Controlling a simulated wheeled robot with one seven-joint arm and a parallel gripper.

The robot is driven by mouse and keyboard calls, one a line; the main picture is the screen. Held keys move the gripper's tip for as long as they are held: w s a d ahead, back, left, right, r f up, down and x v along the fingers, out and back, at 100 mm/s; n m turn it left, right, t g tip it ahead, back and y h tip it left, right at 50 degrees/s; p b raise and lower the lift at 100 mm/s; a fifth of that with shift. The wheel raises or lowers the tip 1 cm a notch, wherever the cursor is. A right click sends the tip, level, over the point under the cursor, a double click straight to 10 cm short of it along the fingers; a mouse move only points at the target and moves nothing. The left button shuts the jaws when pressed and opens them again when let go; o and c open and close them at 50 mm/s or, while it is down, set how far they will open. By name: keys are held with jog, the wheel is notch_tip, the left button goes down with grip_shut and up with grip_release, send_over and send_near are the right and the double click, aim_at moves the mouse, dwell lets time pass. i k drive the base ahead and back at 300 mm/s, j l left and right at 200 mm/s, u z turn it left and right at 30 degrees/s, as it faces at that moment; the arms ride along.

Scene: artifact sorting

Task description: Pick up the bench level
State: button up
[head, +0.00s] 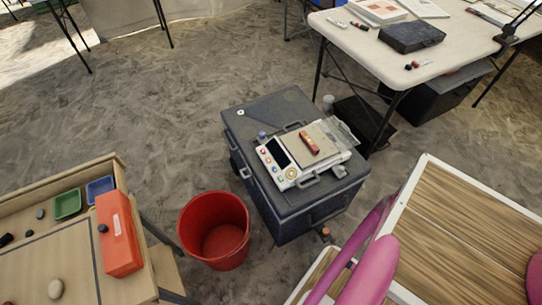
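The device sits on a closed dark grey case (260,112) on the sandy ground. No gripper fingers can be made out, and nothing touches the bar. Smooth pink rounded shapes at the lower right may be parts of my arm.
A red bucket (215,231) stands left of the case. A wooden sorting table (75,272) with a red-orange box (119,233) is at lower left. A wood-topped table (455,230) is at right. A white folding table (455,52) stands behind. Open sand lies left of the case.

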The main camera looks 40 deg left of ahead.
aim_at(311, 145)
jog(key=i+j+u, duration=0.1)
jog(key=u, duration=1.25)
jog(key=k+j+z, duration=0.1)
jog(key=k+j, duration=0.15)
jog(key=j, duration=0.15)
